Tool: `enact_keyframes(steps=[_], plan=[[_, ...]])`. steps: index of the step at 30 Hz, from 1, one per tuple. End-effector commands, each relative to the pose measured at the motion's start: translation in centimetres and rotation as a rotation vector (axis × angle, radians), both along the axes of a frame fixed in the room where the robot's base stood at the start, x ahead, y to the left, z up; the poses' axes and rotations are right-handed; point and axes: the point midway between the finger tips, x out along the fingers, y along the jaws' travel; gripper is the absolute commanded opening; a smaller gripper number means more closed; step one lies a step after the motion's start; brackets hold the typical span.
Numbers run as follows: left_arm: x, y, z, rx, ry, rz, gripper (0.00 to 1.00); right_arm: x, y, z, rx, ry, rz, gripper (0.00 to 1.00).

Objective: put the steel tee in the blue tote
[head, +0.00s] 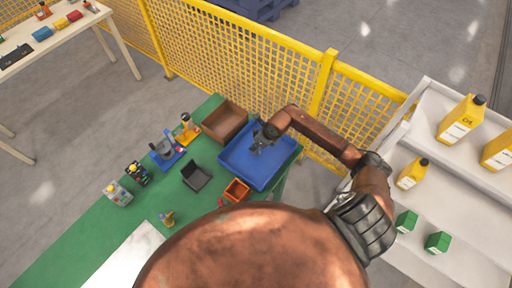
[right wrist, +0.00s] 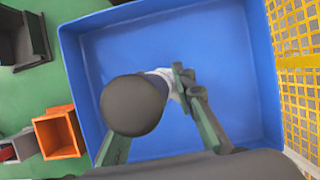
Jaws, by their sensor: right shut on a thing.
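The blue tote (head: 240,174) stands on the green bench, below the yellow mesh fence. It also fills most of the right wrist view (right wrist: 235,45), and the part of its floor that I can see looks bare. My right gripper (head: 258,147) is over the tote, pointing down. In the right wrist view its fingers (right wrist: 160,122) are shut on a dark grey round-ended piece (right wrist: 133,105) with a paler part behind it. This looks like the steel tee, but its full shape is hidden. Whether it touches the tote floor I cannot tell. My left gripper is not in view.
A brown bin (head: 226,121) stands left of the tote and a small orange bin (head: 236,190) in front of it. A black holder (head: 196,176) and several small items are further left. A pale shelf (head: 455,185) with yellow bottles is at right.

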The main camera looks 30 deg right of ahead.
Motion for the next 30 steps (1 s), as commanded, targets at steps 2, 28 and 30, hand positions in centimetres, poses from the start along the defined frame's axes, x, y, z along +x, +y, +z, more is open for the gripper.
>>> enact_keyframes(steps=[2,28,30], plan=[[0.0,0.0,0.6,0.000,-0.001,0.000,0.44,-0.3,0.3,-1.1,0.006,0.005,-0.001,0.00],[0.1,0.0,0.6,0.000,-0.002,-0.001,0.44,-0.2,0.2,-2.6,0.002,0.003,0.001,0.41],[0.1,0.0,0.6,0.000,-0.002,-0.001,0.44,-0.2,0.2,-2.6,0.002,0.003,0.001,0.41]])
